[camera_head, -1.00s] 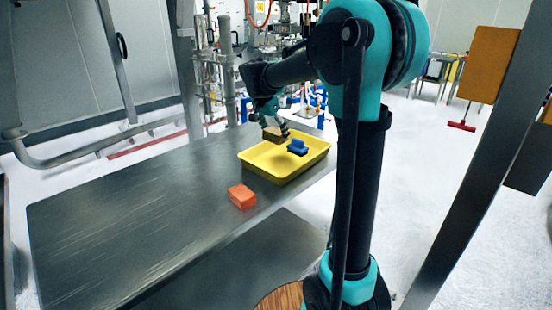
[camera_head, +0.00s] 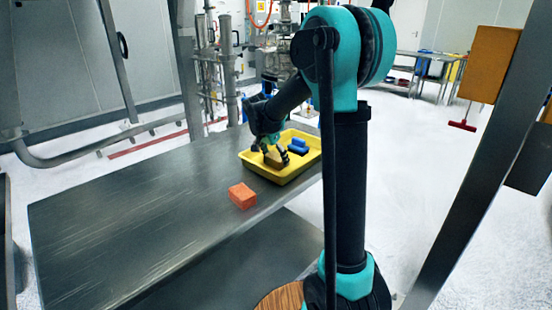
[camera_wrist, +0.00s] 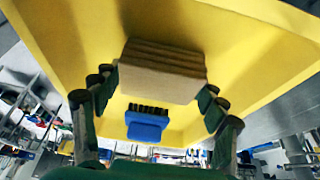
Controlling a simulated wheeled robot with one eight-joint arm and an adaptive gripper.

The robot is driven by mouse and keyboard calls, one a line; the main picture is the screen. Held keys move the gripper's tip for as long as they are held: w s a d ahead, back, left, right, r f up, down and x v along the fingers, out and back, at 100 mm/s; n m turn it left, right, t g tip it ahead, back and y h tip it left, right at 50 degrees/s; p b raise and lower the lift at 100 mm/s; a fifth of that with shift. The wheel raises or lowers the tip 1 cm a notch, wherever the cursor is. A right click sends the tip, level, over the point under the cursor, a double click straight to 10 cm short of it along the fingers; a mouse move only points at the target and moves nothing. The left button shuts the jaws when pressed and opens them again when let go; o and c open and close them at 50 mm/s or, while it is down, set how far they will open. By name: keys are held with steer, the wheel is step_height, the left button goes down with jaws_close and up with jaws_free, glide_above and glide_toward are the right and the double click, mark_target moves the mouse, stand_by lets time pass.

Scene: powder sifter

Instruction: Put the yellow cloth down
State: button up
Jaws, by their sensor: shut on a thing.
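The yellow cloth (camera_wrist: 163,72) looks like a tan-brown folded block with layered edges. It also shows in the head view (camera_head: 274,160), partly hidden by my fingers. My gripper (camera_wrist: 158,95) is shut on it, with a finger at each side. In the head view my gripper (camera_head: 270,150) points down over the left part of the yellow tray (camera_head: 280,178). The cloth is inside the tray's outline, low near its floor. I cannot tell whether it touches the floor.
A blue brush (camera_head: 298,147) with dark bristles lies in the tray, right of the cloth; it also shows in the wrist view (camera_wrist: 147,125). An orange block (camera_head: 242,195) sits on the metal table (camera_head: 130,215) in front of the tray. The table's left side is clear.

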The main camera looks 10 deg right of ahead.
steer(key=o, duration=1.3)
steer(key=shift+f, duration=0.1)
steer(key=v, duration=1.2)
